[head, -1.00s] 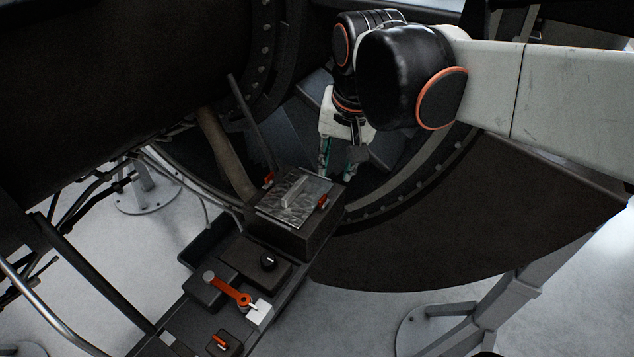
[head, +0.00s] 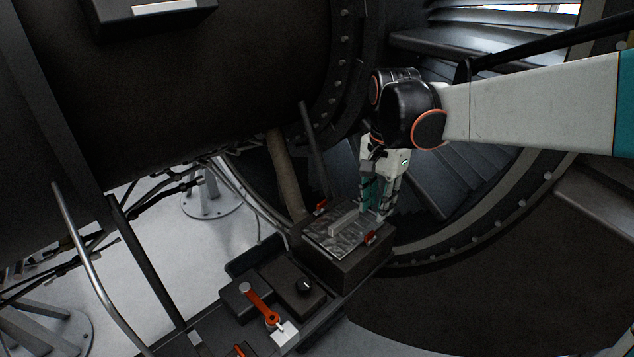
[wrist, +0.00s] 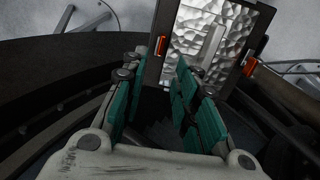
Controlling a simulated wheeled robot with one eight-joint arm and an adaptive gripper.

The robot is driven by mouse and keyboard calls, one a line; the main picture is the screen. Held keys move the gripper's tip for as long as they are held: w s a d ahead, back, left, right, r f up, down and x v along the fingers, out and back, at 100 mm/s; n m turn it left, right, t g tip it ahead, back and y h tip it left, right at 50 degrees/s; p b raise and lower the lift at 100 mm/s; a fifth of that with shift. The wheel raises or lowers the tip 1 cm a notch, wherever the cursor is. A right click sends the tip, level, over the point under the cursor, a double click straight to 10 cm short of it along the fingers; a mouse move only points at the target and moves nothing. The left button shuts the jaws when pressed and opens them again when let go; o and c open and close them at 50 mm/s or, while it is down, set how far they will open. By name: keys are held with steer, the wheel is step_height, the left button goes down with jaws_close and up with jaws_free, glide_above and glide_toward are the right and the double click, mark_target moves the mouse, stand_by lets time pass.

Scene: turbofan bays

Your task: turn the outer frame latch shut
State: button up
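I cannot tell which is the outer one. Both also show in the wrist view, one just beyond my fingertips (wrist: 161,45) and one to the right (wrist: 250,67). My gripper (head: 378,213) points down at the box's right rear edge. Its teal-padded fingers are apart and empty; contact with the box cannot be made out.
A dark bar (head: 313,150) and a brown pipe (head: 286,175) rise behind the box. The curved engine casing (head: 220,90) fills the upper left.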

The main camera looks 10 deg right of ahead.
mark_target(372, 231)
step_height(372, 231, down, 8)
steer(key=shift+r, duration=0.1)
stand_by(0.4)
jaws_close()
